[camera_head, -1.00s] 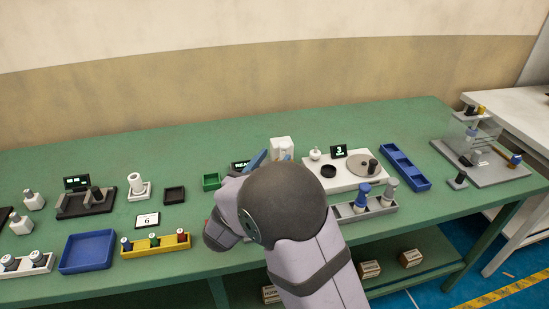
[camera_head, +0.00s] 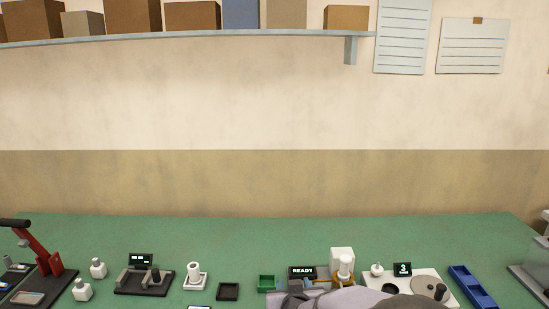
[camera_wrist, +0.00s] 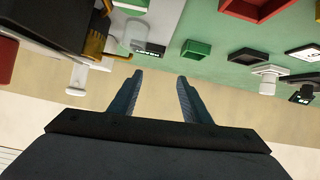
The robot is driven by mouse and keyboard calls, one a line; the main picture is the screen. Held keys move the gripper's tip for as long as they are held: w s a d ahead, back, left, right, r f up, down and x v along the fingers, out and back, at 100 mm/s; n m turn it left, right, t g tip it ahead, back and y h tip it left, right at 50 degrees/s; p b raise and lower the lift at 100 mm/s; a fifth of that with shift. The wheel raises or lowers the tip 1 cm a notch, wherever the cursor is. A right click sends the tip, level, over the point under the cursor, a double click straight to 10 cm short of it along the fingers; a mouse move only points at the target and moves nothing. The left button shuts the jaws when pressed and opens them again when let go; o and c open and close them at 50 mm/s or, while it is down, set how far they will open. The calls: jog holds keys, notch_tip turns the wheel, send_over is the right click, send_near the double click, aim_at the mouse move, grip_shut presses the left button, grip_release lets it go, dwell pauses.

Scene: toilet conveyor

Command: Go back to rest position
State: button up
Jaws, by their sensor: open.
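My gripper (camera_wrist: 160,95) shows in the wrist view with its two blue-grey fingers spread apart and nothing between them. The wrist view is upside down, with the green table (camera_wrist: 215,50) at the top and the beige wall below the fingertips. In the head view part of my arm shows at the bottom edge, in front of the READY display (camera_head: 302,272); the fingers cannot be made out there. A white dispenser-like device (camera_head: 342,262) stands just behind the arm.
On the table are a green tray (camera_head: 267,284), a black tray (camera_head: 228,291), a white roll on a stand (camera_head: 194,275), a turntable station (camera_head: 452,291) and a blue divided tray (camera_head: 471,287). A shelf with boxes (camera_head: 190,35) hangs above. The table's back strip is clear.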

jog(key=s+f+n+g, duration=0.1)
jog(key=s+g, duration=0.1)
jog(key=s, duration=0.1)
jog(key=s+f+n+g+y+p, duration=0.1)
jog(key=s+n+g, duration=0.1)
jog(key=s, duration=0.2)
jog(key=s+a+f+n+g+y+p, duration=0.1)
jog(key=s+n, duration=0.1)
jog(key=s, duration=0.1)
jog(key=shift+s+f+g, duration=0.1)
jog(key=shift+s+g, duration=0.25)
jog(key=shift+g, duration=0.05)
jog(key=s+d+m+g, duration=0.2)
jog(key=s+d, duration=0.1)
jog(key=s, duration=0.3)
jog(key=s+d+m+g+h+p, duration=0.1)
jog(key=s+d+g, duration=0.1)
jog(key=s+d, duration=0.2)
jog(key=s+d+m+g+p, duration=0.1)
jog(key=s+d+m+g, duration=0.1)
jog(key=s, duration=0.7)
jog(key=shift+s+d+f+m+h, duration=0.3)
jog(key=shift+s+d+f, duration=0.05)
jog(key=shift+d, duration=0.5)
